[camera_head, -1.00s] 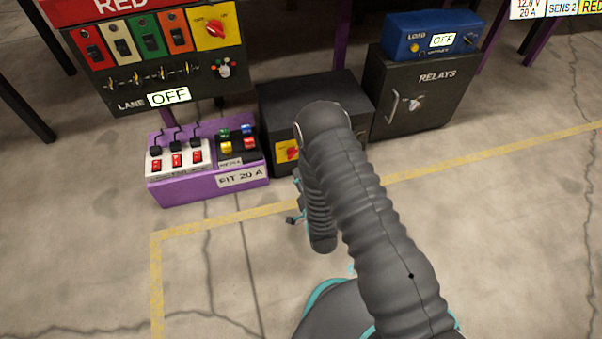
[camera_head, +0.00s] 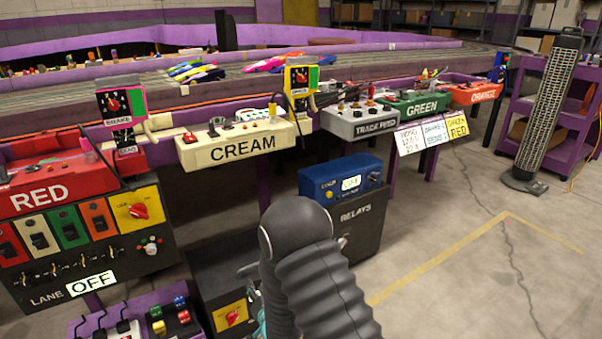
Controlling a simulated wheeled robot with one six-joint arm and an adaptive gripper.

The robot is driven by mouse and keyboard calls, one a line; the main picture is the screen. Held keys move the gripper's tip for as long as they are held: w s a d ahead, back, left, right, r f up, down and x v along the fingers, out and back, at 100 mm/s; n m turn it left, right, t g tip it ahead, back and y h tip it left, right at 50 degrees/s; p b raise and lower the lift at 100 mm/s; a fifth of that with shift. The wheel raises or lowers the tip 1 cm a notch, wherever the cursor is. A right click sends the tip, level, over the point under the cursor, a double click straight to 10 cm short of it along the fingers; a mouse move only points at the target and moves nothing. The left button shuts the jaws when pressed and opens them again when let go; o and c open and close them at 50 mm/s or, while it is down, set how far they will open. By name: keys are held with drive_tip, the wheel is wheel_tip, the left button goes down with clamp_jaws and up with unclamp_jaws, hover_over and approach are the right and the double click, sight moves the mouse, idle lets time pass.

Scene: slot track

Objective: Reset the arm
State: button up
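My dark grey ribbed arm (camera_head: 312,270) rises from the bottom middle of the head view, bent at a rounded elbow. Its forearm drops behind the upper part. Only a sliver of my gripper (camera_head: 256,292) shows left of the arm, in front of the black box with a yellow panel (camera_head: 230,316). The fingers are mostly hidden, so I cannot tell whether they are open or hold anything.
The LANE panel (camera_head: 85,235) reading OFF and a purple fit box (camera_head: 150,315) stand at left. The black RELAYS cabinet (camera_head: 357,215) with a blue unit (camera_head: 340,185) stands behind my arm. The track table carries coloured stations, including CREAM (camera_head: 240,147). Floor (camera_head: 460,290) at right is clear.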

drive_tip(key=w+d+r+g+h+p, duration=0.1)
drive_tip(key=d+r, duration=0.3)
drive_tip(key=r, duration=0.3)
drive_tip(key=w+d+r+g+h+p, duration=0.1)
drive_tip(key=d+r, duration=0.2)
drive_tip(key=r, duration=0.5)
drive_tip(key=s+d+r+n+g+h+p, duration=0.1)
drive_tip(key=s+d+r, duration=0.2)
drive_tip(key=d+r, duration=0.25)
drive_tip(key=s+d+r+g+h+p, duration=0.1)
drive_tip(key=s+d+r, duration=0.3)
drive_tip(key=r, duration=0.2)
drive_tip(key=s+d+r+g+h+p, duration=0.1)
drive_tip(key=s+d+r, duration=0.3)
drive_tip(key=s, duration=0.5)
drive_tip(key=s+d+r+n+g+p, duration=0.1)
drive_tip(key=s+d+r, duration=0.3)
drive_tip(key=s, duration=0.5)
drive_tip(key=s+d+r+g+h+p, duration=0.1)
drive_tip(key=s+d+r, duration=0.3)
drive_tip(key=s, duration=0.5)
drive_tip(key=shift+d+r+n+g+h+p, duration=0.15)
drive_tip(key=shift+n+g+h+p, duration=0.15)
drive_tip(key=shift+g+p, duration=0.35)
drive_tip(key=shift+s, duration=0.1)
